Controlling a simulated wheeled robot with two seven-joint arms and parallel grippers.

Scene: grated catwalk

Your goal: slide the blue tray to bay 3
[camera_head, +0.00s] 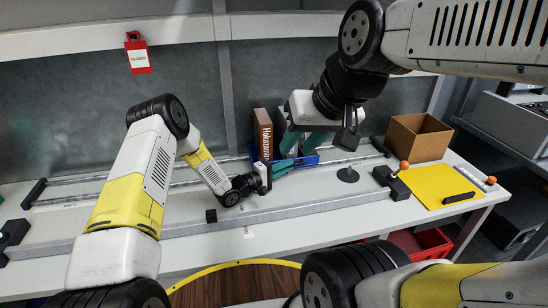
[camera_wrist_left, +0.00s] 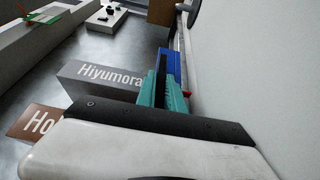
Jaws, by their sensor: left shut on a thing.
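The blue tray (camera_head: 309,160) lies between the two rails near the middle of the bench, partly hidden by both grippers. It also shows in the left wrist view (camera_wrist_left: 176,62), beyond the teal fingers. My left gripper (camera_head: 284,167) reaches in from the left, low over the bench, with its teal fingers shut on the tray's near left side; the exact contact is hard to see. My right gripper (camera_head: 302,143) hangs above and behind the tray, its teal fingers apart and pointing down. Bench labels are too small to read, so I cannot tell which is bay 3.
A brown box (camera_head: 264,132) and a grey box (camera_wrist_left: 98,78) stand behind the tray. A black disc (camera_head: 348,175) lies to its right. Farther right are an orange-knobbed stop (camera_head: 398,185), a cardboard box (camera_head: 420,143) and a yellow mat (camera_head: 429,184). The left rail stretch looks clear.

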